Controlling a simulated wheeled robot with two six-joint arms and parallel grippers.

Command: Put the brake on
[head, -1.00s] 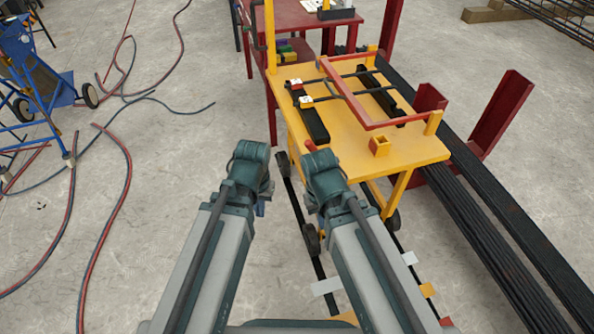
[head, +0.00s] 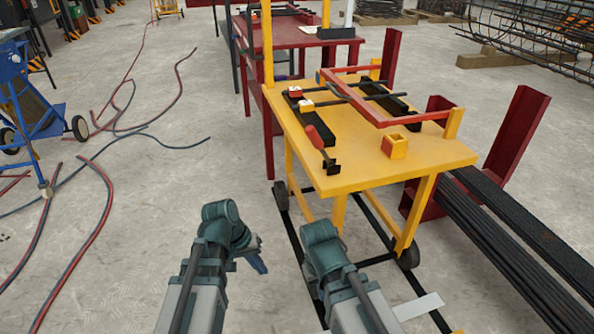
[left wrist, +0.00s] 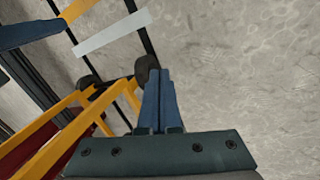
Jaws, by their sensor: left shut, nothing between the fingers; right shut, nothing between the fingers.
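A yellow cart (head: 360,160) stands on dark floor rails, right of centre in the head view. My left gripper (head: 256,262) is shut and empty, left of and below the cart top, apart from the lever. In the left wrist view its blue fingers (left wrist: 160,90) are together, beside a dark cart wheel (left wrist: 147,67). My right gripper is hidden behind its wrist in the head view; its blue fingers (left wrist: 35,33) appear in the left wrist view, shut.
Dark long bars (head: 500,235) and red posts stand at the right. A red table (head: 290,50) is behind. Hoses (head: 95,215) lie on the left floor, with clear floor between.

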